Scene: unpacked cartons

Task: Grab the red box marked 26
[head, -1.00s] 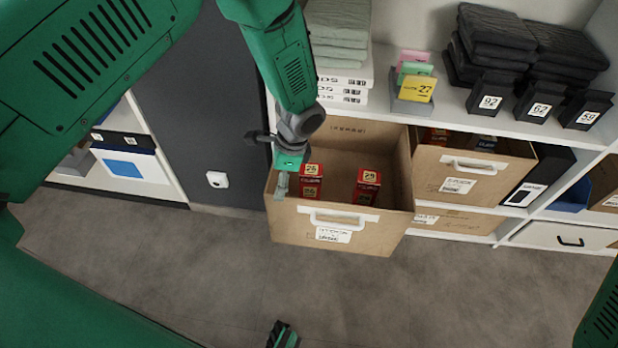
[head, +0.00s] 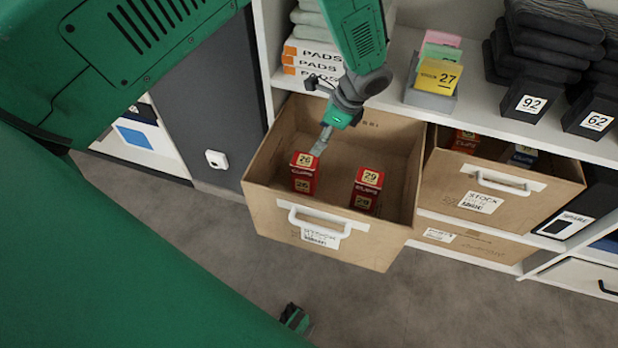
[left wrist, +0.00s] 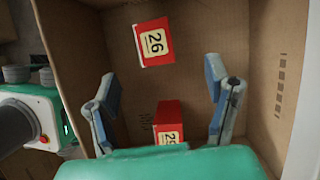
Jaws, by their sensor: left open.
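The red box marked 26 (head: 304,174) stands at the left inside the pulled-out cardboard drawer (head: 270,208). My left gripper (head: 321,143) is above the drawer, just above and to the right of the 26 box in the head view. In the left wrist view, the 26 box (left wrist: 154,44) lies beyond the fingertips, towards the top. My left gripper (left wrist: 160,85) is open with nothing between its fingers. The red box marked 29 (head: 367,188) stands to the right in the same drawer. It also shows between the fingers in the left wrist view (left wrist: 169,122), partly hidden by the gripper body.
Drawer walls surround both boxes. A second cardboard drawer (head: 455,203) with boxes stands to the right. The white shelf above holds pads (head: 312,60), yellow card 27 (head: 438,76) and black blocks 92 (head: 531,98) and 62 (head: 594,120). Floor in front is clear.

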